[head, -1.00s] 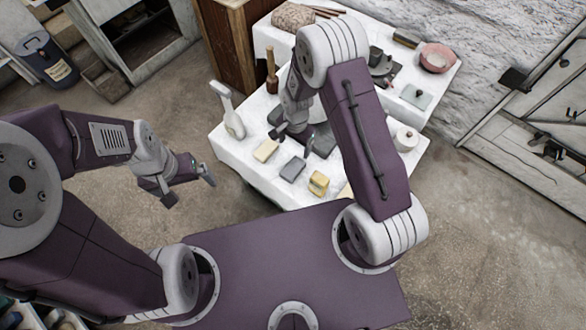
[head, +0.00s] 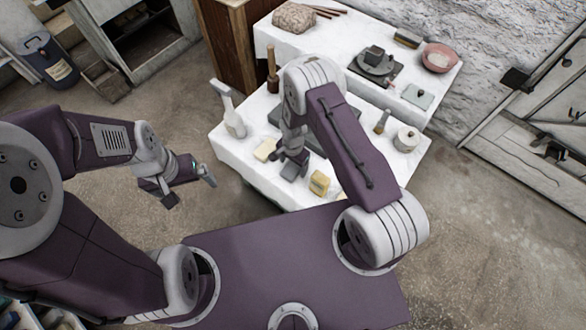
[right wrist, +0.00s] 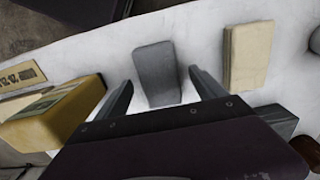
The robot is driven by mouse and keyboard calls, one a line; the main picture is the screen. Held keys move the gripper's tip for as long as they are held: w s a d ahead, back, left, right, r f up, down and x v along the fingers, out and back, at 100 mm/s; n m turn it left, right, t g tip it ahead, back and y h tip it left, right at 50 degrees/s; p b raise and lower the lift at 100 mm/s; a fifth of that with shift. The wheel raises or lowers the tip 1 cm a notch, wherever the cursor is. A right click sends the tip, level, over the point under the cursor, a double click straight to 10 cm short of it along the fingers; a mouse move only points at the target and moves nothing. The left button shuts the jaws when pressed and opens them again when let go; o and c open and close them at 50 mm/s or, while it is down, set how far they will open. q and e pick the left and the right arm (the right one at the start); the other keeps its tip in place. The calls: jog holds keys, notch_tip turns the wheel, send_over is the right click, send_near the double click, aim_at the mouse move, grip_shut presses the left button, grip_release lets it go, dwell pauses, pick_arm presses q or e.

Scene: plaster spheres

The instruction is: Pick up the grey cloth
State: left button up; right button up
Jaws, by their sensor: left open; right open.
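The grey cloth (right wrist: 155,65) is a small folded grey block lying on the white-covered table. In the right wrist view it lies between the two fingers of my right gripper (right wrist: 160,78), which is open. No contact with the fingers is clear. In the head view the grey cloth (head: 289,172) is partly hidden by my right gripper (head: 292,160), which hangs over it. My left gripper (head: 191,191) is open and empty, over the floor left of the table.
A cream folded piece (right wrist: 247,55) lies on one side of the cloth and a yellow block (right wrist: 52,112) on the other. A higher back table holds a pink bowl (head: 438,57).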

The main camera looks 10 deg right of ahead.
aim_at(293, 167)
jog(key=shift+f, duration=0.35)
jog(key=c, duration=1.5)
jog(key=shift+o, duration=0.2)
jog(key=shift+r, duration=0.15)
notch_tip(293, 167, up, 10)
jog(key=p, duration=0.1)
jog(key=o, duration=0.8)
jog(key=shift+c, duration=0.2)
jog(key=c, duration=0.6)
